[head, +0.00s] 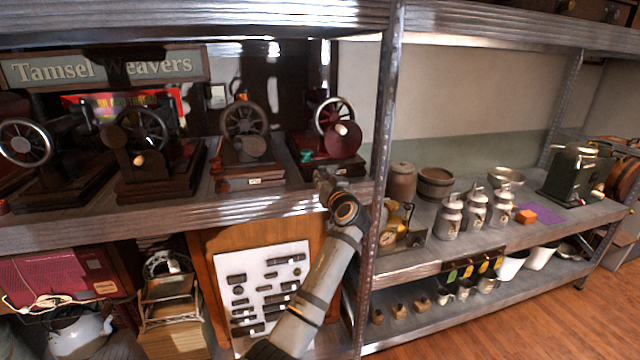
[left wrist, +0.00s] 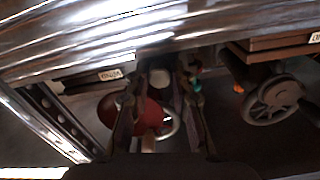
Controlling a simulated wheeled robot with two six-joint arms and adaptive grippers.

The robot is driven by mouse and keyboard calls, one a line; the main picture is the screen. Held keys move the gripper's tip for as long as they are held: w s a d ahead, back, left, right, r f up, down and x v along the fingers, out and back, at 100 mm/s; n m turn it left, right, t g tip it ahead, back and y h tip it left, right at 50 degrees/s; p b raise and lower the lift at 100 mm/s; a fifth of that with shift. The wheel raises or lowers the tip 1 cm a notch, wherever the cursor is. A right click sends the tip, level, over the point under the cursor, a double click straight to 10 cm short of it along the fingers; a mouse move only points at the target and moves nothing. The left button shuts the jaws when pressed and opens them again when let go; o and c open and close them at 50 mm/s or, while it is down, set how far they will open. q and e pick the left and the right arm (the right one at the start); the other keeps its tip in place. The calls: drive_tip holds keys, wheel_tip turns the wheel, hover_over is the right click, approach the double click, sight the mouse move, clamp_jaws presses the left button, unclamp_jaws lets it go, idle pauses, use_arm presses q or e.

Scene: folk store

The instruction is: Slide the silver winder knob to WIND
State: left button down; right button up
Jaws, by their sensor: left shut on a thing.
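A sewing machine with a dark red body (head: 343,139) and a silver-rimmed handwheel (head: 334,114) stands on a wooden base at the right end of the upper shelf. My left gripper (head: 323,178) is at the front of that base, with its arm reaching up from below. In the left wrist view, which looks inverted, its fingers (left wrist: 160,86) close around a small pale, silvery knob (left wrist: 160,76). The red body also shows behind them (left wrist: 127,113). In the head view the gripper hides the knob. My right gripper is not in view.
Other dark sewing machines (head: 140,135) stand to the left on the same shelf. The shelf's metal front edge (head: 190,215) runs just below my gripper. A metal upright (head: 380,130) stands close on the right. Milk cans (head: 449,217) stand beyond it.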

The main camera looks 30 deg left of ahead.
use_arm(q)
drive_tip(key=shift+w+d, duration=0.85)
drive_tip(key=shift+s+a, duration=0.15)
drive_tip(key=shift+a, duration=0.1)
drive_tip(key=c, duration=1.4)
unclamp_jaws()
drive_tip(key=shift+o, duration=1.3)
drive_tip(key=shift+w+d, duration=0.25)
drive_tip(key=shift+d, duration=0.05)
drive_tip(key=shift+s, duration=0.2)
drive_tip(key=v, duration=0.7)
